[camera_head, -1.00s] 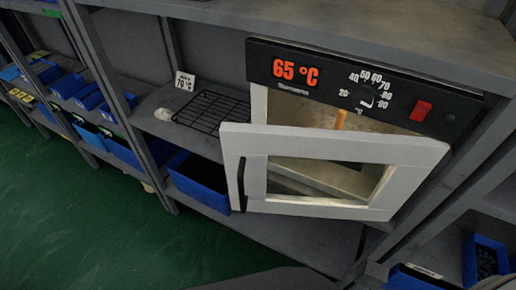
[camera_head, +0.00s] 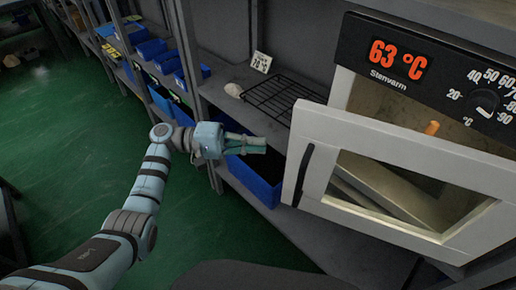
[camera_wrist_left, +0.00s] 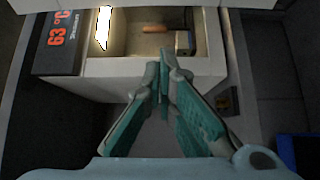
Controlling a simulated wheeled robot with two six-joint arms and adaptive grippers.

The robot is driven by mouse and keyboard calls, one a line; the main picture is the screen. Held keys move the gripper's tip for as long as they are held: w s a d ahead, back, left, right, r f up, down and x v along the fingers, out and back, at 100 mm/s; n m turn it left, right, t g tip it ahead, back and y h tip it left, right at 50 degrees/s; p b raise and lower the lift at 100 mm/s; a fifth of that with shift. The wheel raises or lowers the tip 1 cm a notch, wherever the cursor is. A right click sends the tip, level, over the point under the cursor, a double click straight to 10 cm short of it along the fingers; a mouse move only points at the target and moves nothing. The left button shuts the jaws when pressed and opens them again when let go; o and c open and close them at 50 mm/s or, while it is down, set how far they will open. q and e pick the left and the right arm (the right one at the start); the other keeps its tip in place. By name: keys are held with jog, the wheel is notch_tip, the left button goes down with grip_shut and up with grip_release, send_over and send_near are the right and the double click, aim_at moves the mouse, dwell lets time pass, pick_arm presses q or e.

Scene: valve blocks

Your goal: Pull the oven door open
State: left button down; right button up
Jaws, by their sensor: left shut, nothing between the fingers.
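The white oven (camera_head: 390,100) stands on the grey shelf at the right of the head view, its black panel (camera_head: 395,67) reading 63 °C. Its windowed door (camera_head: 330,130) is partly open, with a gap above its top edge showing the inside. The black handle (camera_head: 304,175) is upright on the door's left side. My left gripper (camera_head: 262,144) is shut and empty, left of the handle and apart from it. In the left wrist view the shut fingertips (camera_wrist_left: 164,72) point towards the oven's opening, with the panel (camera_wrist_left: 62,42) at the left. My right gripper is not in view.
A black wire rack (camera_head: 285,97) and a small 70 °C sign (camera_head: 261,62) are on the shelf left of the oven. A blue bin (camera_head: 255,182) sits below, behind my left gripper. An orange object (camera_head: 431,128) is inside the oven. Green floor is clear at left.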

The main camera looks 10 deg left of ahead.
pick_arm(q)
jog(key=d, duration=0.8)
jog(key=s+p, duration=0.1)
jog(key=s+a+p, duration=0.1)
jog(key=s+p, duration=0.1)
jog(key=shift+a, duration=0.2)
jog(key=shift+f, duration=0.1)
